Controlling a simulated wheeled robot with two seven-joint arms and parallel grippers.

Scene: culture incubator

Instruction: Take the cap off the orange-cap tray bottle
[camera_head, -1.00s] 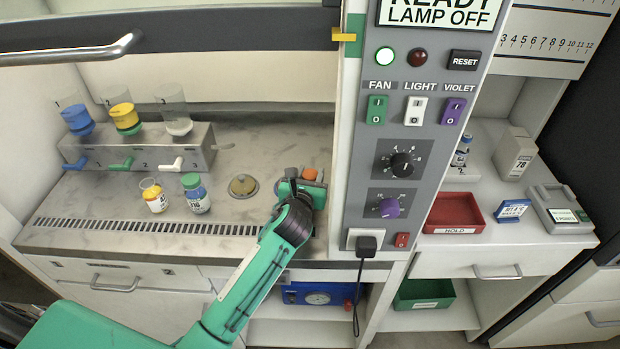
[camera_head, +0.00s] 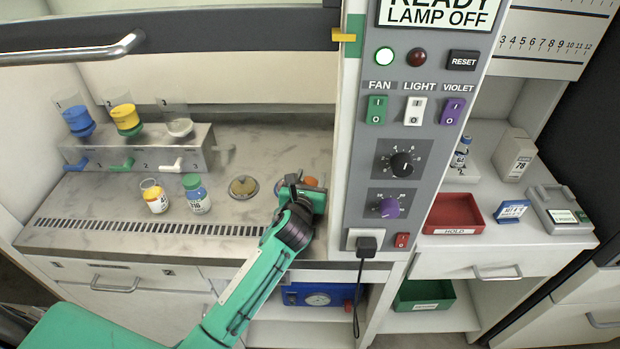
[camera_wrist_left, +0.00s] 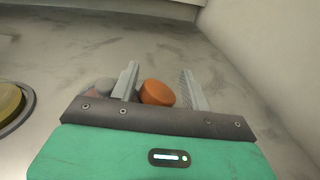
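The orange cap (camera_head: 310,181) shows just behind my left gripper (camera_head: 304,196), at the right end of the grey worktop. In the left wrist view the round orange cap (camera_wrist_left: 157,93) lies between the two fingers of my left gripper (camera_wrist_left: 160,88). The fingers are apart, with a gap visible on at least the right side of the cap. The palm edge hides the cap's lower part, and I cannot make out a bottle body under it. My right gripper is in neither view.
A brassy disc (camera_head: 243,187) lies left of my gripper. The control panel wall (camera_head: 342,170) is close on the right. A dispenser rack (camera_head: 190,150) stands at the back left.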

